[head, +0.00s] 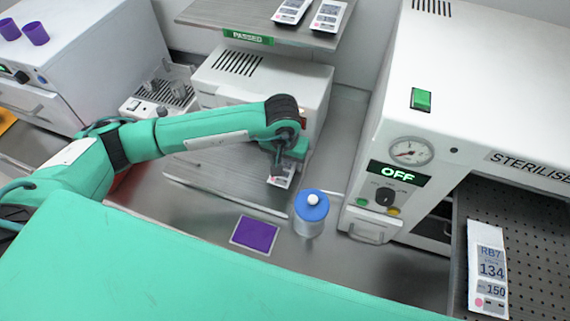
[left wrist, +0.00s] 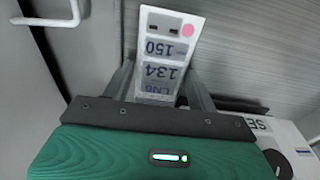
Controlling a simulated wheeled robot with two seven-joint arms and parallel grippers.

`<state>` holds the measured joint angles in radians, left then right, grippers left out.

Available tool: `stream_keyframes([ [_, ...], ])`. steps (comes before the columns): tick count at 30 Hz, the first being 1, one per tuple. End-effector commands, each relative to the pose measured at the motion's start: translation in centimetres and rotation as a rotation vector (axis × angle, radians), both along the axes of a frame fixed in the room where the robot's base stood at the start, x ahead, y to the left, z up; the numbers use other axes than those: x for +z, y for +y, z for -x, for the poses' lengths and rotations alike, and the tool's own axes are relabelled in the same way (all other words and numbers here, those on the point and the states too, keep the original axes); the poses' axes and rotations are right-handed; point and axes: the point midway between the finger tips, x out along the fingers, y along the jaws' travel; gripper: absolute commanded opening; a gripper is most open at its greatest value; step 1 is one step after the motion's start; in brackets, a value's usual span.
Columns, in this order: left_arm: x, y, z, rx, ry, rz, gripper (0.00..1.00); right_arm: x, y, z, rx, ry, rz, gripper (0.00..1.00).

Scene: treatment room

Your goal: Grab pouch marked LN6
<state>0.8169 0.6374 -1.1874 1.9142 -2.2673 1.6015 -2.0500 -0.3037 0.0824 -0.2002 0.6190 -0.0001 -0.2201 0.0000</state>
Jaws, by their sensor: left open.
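The pouch marked LN6 (left wrist: 163,60) is white with grey print and a pink dot. It lies between the two spread fingers of my left gripper (left wrist: 158,90), its LN6 end nearest the palm. In the head view the pouch (head: 281,177) shows in part below my left gripper (head: 284,160), at the grey tray in front of the white box unit. The gripper hides the rest of it. The left gripper is open, with a finger on either side of the pouch; I cannot tell whether they touch it. My right gripper is not in view.
A blue-lidded jar (head: 311,212) and a purple pad (head: 255,234) stand close by on the steel counter. Another pouch, marked RB7 (head: 488,268), lies in the steriliser's perforated drawer. Two pouches (head: 328,16) lie on the shelf marked PASSED (head: 248,37).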

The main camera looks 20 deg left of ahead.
Motion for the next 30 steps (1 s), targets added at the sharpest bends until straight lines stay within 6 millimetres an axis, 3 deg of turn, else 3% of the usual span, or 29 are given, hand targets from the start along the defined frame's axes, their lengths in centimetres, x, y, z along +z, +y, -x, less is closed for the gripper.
stream_keyframes([
  [2, 0.0, 0.0, 0.0, 0.0, 0.0, 0.0, 0.54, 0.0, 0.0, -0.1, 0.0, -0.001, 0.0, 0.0],
  [6, 0.0, 0.0, 0.0, 0.0, 0.0, 0.0, 0.3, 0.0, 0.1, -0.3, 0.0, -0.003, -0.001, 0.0],
  [16, 0.1, 0.0, 0.0, 0.0, -0.001, 0.0, 0.3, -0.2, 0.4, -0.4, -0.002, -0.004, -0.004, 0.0],
  [23, 0.6, 0.0, 0.4, -0.001, -0.003, 0.0, 0.3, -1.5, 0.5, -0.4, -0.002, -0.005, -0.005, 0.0],
  [30, 4.4, 0.0, 0.3, -0.001, -0.005, 0.0, 0.3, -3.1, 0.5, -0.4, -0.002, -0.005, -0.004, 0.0],
])
